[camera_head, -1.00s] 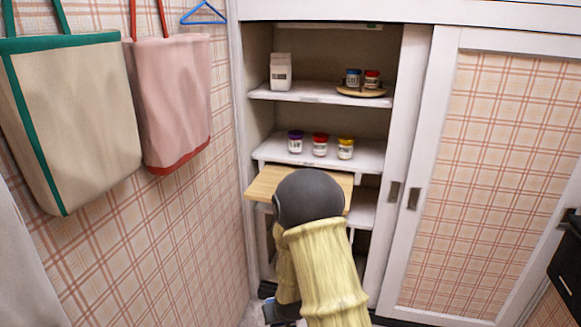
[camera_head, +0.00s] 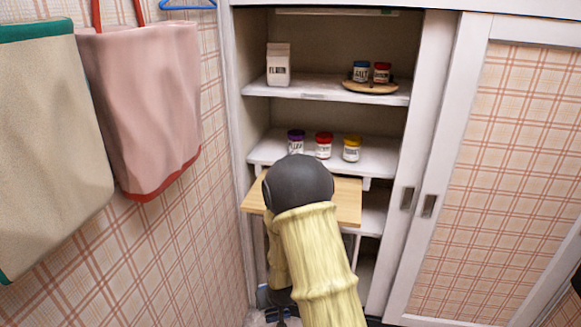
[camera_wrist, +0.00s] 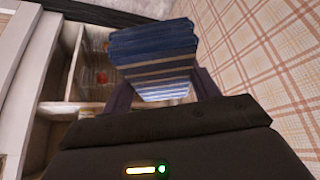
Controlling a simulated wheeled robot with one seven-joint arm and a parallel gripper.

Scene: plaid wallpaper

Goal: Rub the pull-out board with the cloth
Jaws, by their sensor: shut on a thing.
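The pull-out board (camera_head: 348,201) is a light wooden board sticking out of the cupboard below the jar shelf. My arm covers its middle in the head view. The cloth (camera_wrist: 153,55) is blue with pale stripes and looks folded. In the wrist view my gripper (camera_wrist: 163,95) is shut on it, with a dark finger on each side. I cannot see the cloth touching the board.
Three jars (camera_head: 323,146) stand on the shelf just above the board. A carton (camera_head: 278,65) and a round tray (camera_head: 371,87) with two jars are on the upper shelf. Bags (camera_head: 150,110) hang on the left wall. A sliding door (camera_head: 500,180) closes the right side.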

